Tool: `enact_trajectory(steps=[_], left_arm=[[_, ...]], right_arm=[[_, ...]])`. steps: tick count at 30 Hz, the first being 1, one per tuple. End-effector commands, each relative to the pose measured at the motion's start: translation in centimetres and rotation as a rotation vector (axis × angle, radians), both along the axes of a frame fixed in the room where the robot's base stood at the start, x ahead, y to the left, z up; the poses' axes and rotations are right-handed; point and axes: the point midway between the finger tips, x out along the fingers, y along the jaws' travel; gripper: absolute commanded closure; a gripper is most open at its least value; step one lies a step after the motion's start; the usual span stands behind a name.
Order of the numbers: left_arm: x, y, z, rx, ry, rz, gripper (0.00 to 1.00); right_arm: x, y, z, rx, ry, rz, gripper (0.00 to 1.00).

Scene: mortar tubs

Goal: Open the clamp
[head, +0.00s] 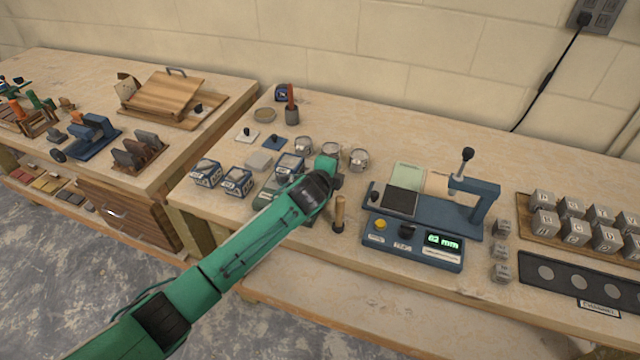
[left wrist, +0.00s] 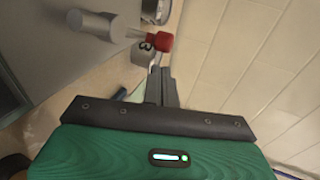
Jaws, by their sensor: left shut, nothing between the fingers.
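A blue clamp-like frame (head: 484,194) with an upright lever and black knob (head: 467,155) stands on the right bench, on a blue base. I cannot tell whether its jaw touches anything. A console with a green "62 mm" display (head: 443,241), a yellow button (head: 380,224) and a black knob sits in front of it. My left gripper (head: 338,182) is left of this device, apart from it, above the bench, with its fingers partly hidden. In the left wrist view the fingers (left wrist: 160,86) are shut and empty, near a grey rod with a red end (left wrist: 150,46).
Several small jars (head: 359,159) and labelled boxes (head: 207,173) stand around my left arm. A wooden peg (head: 340,213) stands in front of the gripper. Lettered metal cubes (head: 544,222) sit on a tray at right. A cutting-board-like wooden stand (head: 165,93) is on the left bench.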

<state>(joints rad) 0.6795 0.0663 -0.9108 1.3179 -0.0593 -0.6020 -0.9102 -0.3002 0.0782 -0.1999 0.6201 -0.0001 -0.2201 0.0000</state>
Motion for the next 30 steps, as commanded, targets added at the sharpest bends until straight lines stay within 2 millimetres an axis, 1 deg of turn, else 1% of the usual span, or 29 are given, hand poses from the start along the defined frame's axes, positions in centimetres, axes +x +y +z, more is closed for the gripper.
enact_trajectory(steps=[18,24,30], left_arm=[[-8.1,4.4,3.2,0.0,-0.001,-0.001,1.0],[-9.8,5.3,4.0,0.0,0.0,-0.001,1.0],[-10.3,5.6,4.2,0.0,0.0,-0.001,1.0]], right_arm=[[0.0,-0.2,-1.0,-0.002,0.0,0.001,1.0],[0.0,-0.2,-1.2,-0.002,0.0,0.001,1.0],[0.0,-0.2,-1.2,-0.002,0.0,0.001,1.0]])
